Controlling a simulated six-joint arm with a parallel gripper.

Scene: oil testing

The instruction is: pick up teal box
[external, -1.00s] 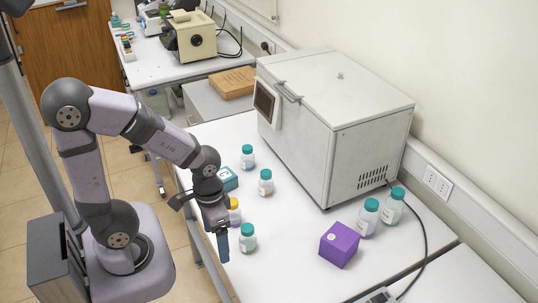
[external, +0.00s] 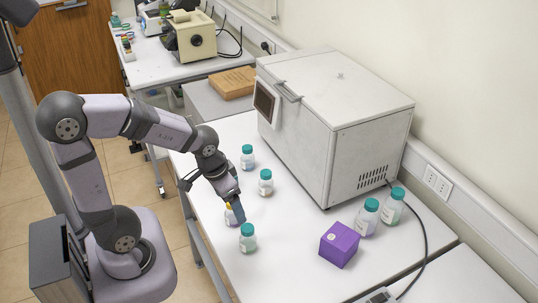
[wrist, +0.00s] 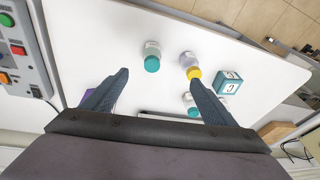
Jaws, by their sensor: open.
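The teal box (wrist: 229,83) stands on the white table in the wrist view, right of my right finger and near the yellow-capped bottle (wrist: 190,64). Its top is white with a dark mark. In the external view my wrist hides it. My gripper (wrist: 158,77) is open and empty above the table, its fingers pointing down. The box is outside the gap between the fingers. In the external view my gripper (external: 238,212) is in front of the yellow-capped bottle (external: 230,216) and partly hides it.
Teal-capped bottles stand close by: one in front (external: 248,238), two farther back (external: 265,183) (external: 247,158). Two more (external: 367,217) (external: 393,207) stand right, near a purple box (external: 339,244). A large white oven (external: 335,120) fills the back.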

